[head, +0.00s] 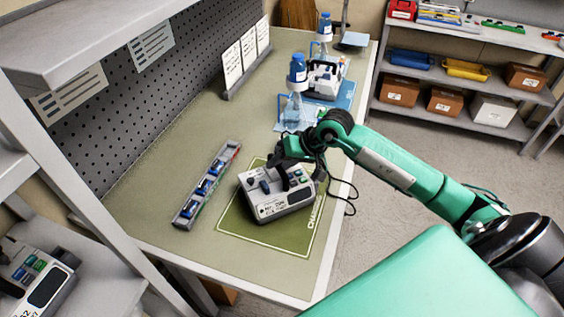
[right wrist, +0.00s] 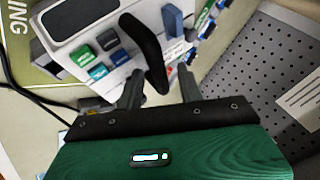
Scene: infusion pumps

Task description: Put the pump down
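The pump (head: 277,192), a white and grey box with a dark screen, coloured buttons and a black handle, sits on the green mat (head: 292,243), turned at an angle to it. It appears to rest flat on the mat. In the right wrist view the pump (right wrist: 92,22) fills the upper left, with its black handle (right wrist: 148,45) reaching down between my fingers. My right gripper (right wrist: 160,88) is at the handle, its fingers apart with a visible gap beside the handle. In the head view my right gripper (head: 293,160) partly covers the pump's back. My left gripper is not in view.
A long narrow tray (head: 188,211) with blue items lies left of the mat. Behind stand blue-capped bottles (head: 297,72) and another device (head: 325,76) on a blue mat. Another pump (head: 35,275) sits on the lower-left shelf. A pegboard (head: 120,120) borders the bench's left side.

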